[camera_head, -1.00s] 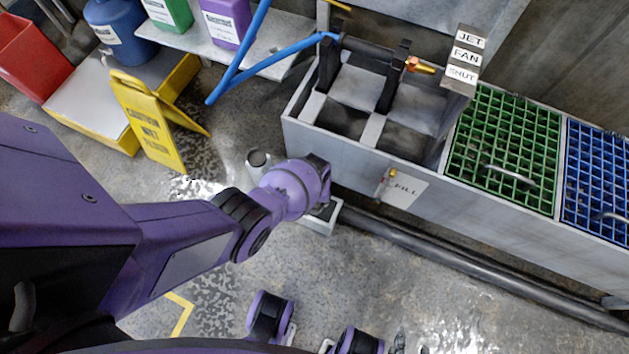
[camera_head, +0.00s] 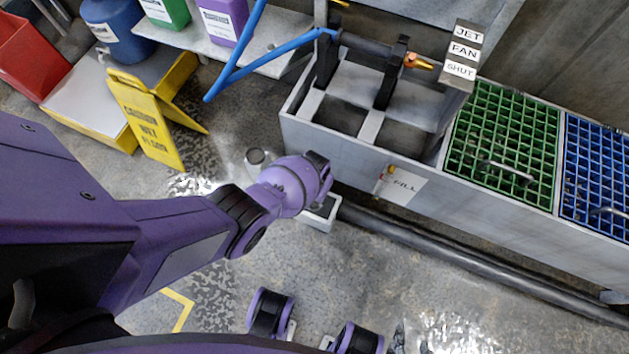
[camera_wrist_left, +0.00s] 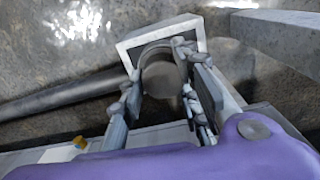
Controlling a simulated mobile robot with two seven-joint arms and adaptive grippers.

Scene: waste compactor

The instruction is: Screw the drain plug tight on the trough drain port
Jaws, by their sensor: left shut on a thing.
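In the left wrist view my left gripper (camera_wrist_left: 162,88) has its two grey fingers on either side of a dark round piece, which looks like the drain plug (camera_wrist_left: 160,72), and is shut on it. The plug sits over a pale square box (camera_wrist_left: 168,28) beside the trough. The drain port is not seen; the plug and fingers may hide it. In the head view my left wrist hides its own fingers, low at the front of the grey trough (camera_head: 345,150). Only a grey bit of my right gripper (camera_head: 398,338) shows at the bottom edge.
A dark pipe (camera_head: 450,256) runs along the floor under the trough. A small valve with a FILL label (camera_head: 403,186) is on the trough front. Green (camera_head: 505,145) and blue (camera_head: 600,170) grates cover the right side. A yellow floor sign (camera_head: 150,118) stands left.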

